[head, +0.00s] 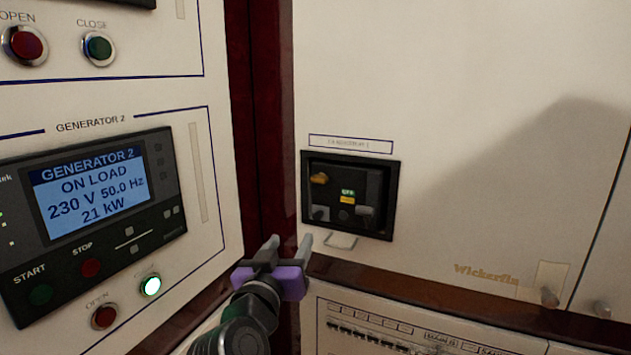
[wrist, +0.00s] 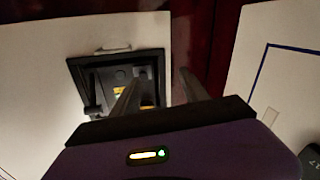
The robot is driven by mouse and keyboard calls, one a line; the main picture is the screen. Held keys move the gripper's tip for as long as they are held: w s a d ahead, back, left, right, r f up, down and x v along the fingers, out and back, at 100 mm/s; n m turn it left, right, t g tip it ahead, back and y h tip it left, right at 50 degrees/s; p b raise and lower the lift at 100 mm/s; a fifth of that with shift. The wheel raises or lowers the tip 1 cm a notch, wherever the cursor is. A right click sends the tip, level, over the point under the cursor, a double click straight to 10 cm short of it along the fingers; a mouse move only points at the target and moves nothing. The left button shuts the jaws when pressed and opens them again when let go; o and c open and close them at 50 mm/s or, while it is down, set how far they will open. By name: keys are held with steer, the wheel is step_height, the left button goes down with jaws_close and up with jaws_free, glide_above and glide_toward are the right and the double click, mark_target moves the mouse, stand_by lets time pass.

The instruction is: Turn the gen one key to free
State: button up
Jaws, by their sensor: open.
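A black recessed breaker panel (head: 382,215) sits in the cream cabinet front, below a label too small to read clearly. Inside it are a yellow-orange knob-like part (head: 319,179), a green tag (head: 348,193) over a yellow one, and two grey parts low down, at left (head: 320,213) and at right (head: 365,211). I cannot tell which part is the key, or its position. The panel also shows in the wrist view (wrist: 85,72), turned upside down. My gripper (head: 288,244) is open and empty, left of and below the panel. In the wrist view, one finger crosses in front of the panel.
A Generator 2 panel (head: 85,130) stands at left, with a lit screen and several buttons. A dark red post (head: 270,130) separates it from the cream cabinet. A pale tab (head: 341,241) juts out below the recess. A row of small breakers (head: 375,337) lies lower down.

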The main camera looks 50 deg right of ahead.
mark_target(317, 179)
step_height(317, 179, up, 10)
steer(key=s+d+m+g+h+p, duration=0.1)
steer(key=d+m+g+h+p, duration=0.15)
steer(key=m, duration=0.25)
steer(key=shift+g+y, duration=0.35)
steer(key=shift+g, duration=0.1)
steer(key=x, duration=0.6)
steer(key=shift+w+d+r, duration=0.2)
steer(key=shift+d+r, duration=0.05)
steer(key=shift+d, duration=0.05)
jaws_close()
